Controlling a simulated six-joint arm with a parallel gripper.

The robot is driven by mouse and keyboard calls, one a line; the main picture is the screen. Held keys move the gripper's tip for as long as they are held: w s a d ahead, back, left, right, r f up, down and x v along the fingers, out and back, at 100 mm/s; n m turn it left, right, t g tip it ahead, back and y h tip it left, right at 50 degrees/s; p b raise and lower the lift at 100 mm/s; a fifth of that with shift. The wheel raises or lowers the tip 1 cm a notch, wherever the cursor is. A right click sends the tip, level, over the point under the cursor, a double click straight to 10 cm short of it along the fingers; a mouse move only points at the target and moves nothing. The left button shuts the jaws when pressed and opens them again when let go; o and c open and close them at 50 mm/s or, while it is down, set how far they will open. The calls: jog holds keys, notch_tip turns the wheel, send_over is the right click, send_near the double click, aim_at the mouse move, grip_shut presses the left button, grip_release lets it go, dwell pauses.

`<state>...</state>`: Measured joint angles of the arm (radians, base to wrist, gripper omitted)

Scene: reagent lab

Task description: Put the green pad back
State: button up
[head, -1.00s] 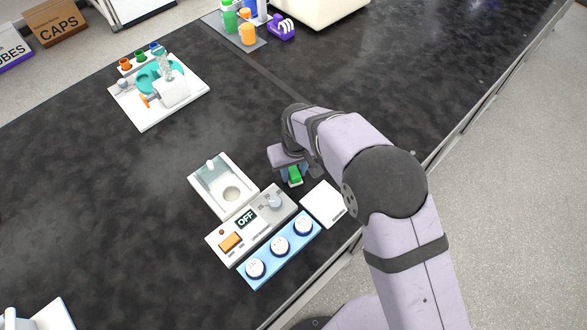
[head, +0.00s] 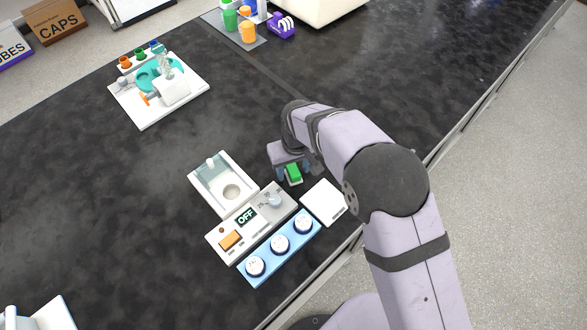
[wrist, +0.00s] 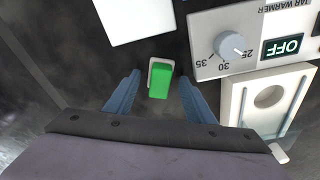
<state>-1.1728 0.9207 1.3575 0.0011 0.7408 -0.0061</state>
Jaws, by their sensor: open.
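The green pad (head: 293,174) is a small green block in the head view, just above the gap between the heater box and a white square plate. In the wrist view the green pad (wrist: 159,84) has a pale base showing at its far end. My gripper (wrist: 160,79) is open, with one blue finger on each side of the pad and a visible gap to both. In the head view my gripper (head: 292,170) is over the pad, partly hidden by my wrist. I cannot tell whether the pad rests fully on the bench.
The jar warmer (head: 262,213), reading OFF, and the white plate (head: 325,202) are close to the pad. A blue tray (head: 262,252) holds several white-lidded jars. A white holder (head: 207,187) stands left.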

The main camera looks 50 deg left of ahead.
aim_at(296, 175)
notch_tip(296, 175, up, 11)
jog(key=d+b, duration=0.1)
jog(key=b, duration=0.1)
jog(key=shift+s+d+r, duration=0.15)
jog(key=shift+s+r, duration=0.05)
jog(key=shift+s, duration=0.1)
jog(key=w+d+m, duration=0.2)
jog(key=w+d, duration=0.2)
jog(key=d, duration=0.5)
jog(key=w+d+m, duration=0.3)
jog(key=w+d, duration=0.1)
jog(key=d, duration=0.5)
jog(key=w+d+m, duration=0.2)
jog(key=w+d, duration=0.2)
jog(key=d, duration=0.6)
jog(key=s+d+f+m, duration=0.1)
jog(key=s+d+m, duration=0.1)
jog(key=d, duration=0.5)
jog(key=s+d+f+m, duration=0.1)
jog(key=s+d+m, duration=0.1)
jog(key=s+d, duration=0.3)
jog(key=s+d+f+m+h, duration=0.1)
jog(key=s+d+m, duration=0.1)
jog(key=d, duration=0.6)
jog(key=shift+s+d+g, duration=0.3)
jog(key=shift+s+d, duration=0.05)
jog(key=shift+s, duration=0.35)
